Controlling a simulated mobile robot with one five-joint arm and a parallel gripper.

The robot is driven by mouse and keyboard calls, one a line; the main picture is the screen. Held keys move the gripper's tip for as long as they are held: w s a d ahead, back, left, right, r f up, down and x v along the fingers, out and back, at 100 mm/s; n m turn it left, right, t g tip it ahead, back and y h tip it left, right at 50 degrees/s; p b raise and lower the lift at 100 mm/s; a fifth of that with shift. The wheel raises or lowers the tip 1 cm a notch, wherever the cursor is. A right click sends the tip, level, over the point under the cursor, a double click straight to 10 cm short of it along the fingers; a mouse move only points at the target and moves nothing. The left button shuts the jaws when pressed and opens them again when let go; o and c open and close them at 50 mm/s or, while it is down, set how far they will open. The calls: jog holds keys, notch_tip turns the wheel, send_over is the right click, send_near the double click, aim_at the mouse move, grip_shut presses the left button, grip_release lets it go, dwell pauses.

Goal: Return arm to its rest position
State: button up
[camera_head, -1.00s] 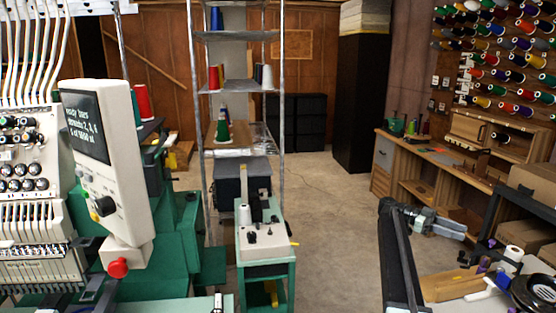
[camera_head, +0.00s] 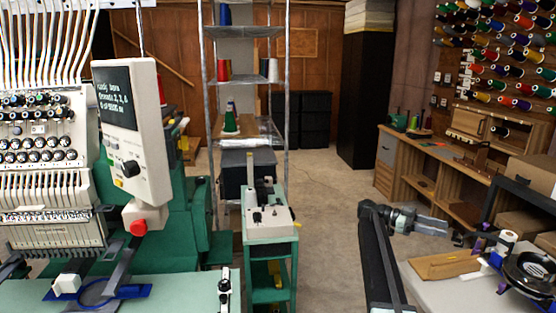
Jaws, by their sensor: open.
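My arm (camera_head: 381,255) rises from the bottom edge, right of centre, as a dark link, and bends at its top. My gripper (camera_head: 434,225) extends to the right from that bend, grey and small in the picture, above the floor. Its jaws are open, with nothing seen between them. The gripper appears in front of the wooden workbench and beyond the near grey table at the lower right, apart from both as far as I can tell.
A multi-needle embroidery machine (camera_head: 45,150) with a control panel (camera_head: 131,130) fills the left. A green cart (camera_head: 270,240) and a metal shelf (camera_head: 245,89) stand mid-view. A grey table (camera_head: 440,292) with a wooden board and spools is lower right. Floor (camera_head: 330,200) between is clear.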

jog(key=w+a+r+n+t+b, duration=0.2)
jog(key=w+a+n+t, duration=0.65)
jog(key=t, duration=0.55)
jog(key=w+a+r+n+t+b, duration=0.25)
jog(key=w+a+n+t, duration=0.35)
jog(key=a+n+t, duration=0.65)
jog(key=w+a+f+n+t+y+b, duration=0.1)
jog(key=a+f+n+t+y, duration=0.1)
jog(key=a+f+n+y, duration=0.3)
jog(key=w+a+f+n+t+y, duration=0.1)
jog(key=a+f+t+y, duration=0.15)
jog(key=a+y, duration=0.35)
jog(key=s+a+f+n+g+y, duration=0.35)
jog(key=a+f+g+y, duration=0.2)
jog(key=a+f, duration=0.35)
jog(key=s+f+m+g, duration=0.2)
jog(key=s+f+g, duration=0.7)
jog(key=s+f, duration=0.9)
jog(key=s+d+f+m+g+h, duration=0.25)
jog(key=s+g, duration=0.25)
jog(key=s, duration=0.6)
notch_tip(320, 180, up, 20)
jog(key=y+p, duration=0.1)
jog(key=p, duration=1.7)
jog(key=shift+s+d+f, duration=0.15)
jog(key=shift+s+d, duration=0.25)
